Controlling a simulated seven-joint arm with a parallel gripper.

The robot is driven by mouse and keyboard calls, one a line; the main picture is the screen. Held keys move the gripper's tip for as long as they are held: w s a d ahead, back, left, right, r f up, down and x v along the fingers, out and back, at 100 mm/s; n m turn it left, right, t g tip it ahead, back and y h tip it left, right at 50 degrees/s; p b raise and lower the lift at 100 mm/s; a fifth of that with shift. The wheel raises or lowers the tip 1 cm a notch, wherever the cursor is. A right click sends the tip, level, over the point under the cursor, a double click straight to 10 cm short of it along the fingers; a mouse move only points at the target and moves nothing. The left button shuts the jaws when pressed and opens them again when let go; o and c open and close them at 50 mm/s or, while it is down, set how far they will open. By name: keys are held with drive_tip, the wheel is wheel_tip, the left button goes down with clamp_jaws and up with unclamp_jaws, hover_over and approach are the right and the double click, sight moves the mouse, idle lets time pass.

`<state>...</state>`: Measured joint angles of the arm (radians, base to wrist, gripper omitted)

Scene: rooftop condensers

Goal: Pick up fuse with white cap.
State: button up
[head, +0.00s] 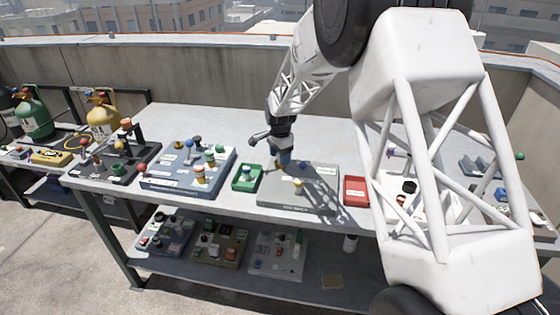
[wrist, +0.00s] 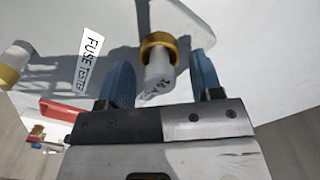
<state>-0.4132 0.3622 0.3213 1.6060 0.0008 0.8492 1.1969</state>
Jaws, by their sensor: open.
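In the wrist view, a short pale fuse (wrist: 158,66) with a gold band and dark print stands on the fuse tester (wrist: 50,30). My gripper (wrist: 163,78) is open, with its blue fingers on either side of this fuse. A visible gap separates the fuse from each finger. A second fuse (wrist: 14,62), whitish with a gold band, is at the far left of the wrist view. In the head view my gripper (head: 284,160) is over the back of the grey fuse tester (head: 275,199). One gold-banded fuse (head: 297,187) shows in front of it; the fuse between the fingers cannot be made out there.
A green tray (head: 236,186) lies left of the tester and a red tray (head: 356,190) lies right. A blue-grey panel (head: 165,185) with several knobs stands farther left. The bench (head: 190,117) is clear behind. More panels sit on the lower shelf (head: 200,266).

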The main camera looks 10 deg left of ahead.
drive_tip(key=shift+c, duration=0.4)
drive_tip(key=c, duration=1)
drive_tip(key=shift+r, duration=0.15)
wheel_tip(320, 180, up, 10)
drive_tip(key=shift+f, duration=0.15)
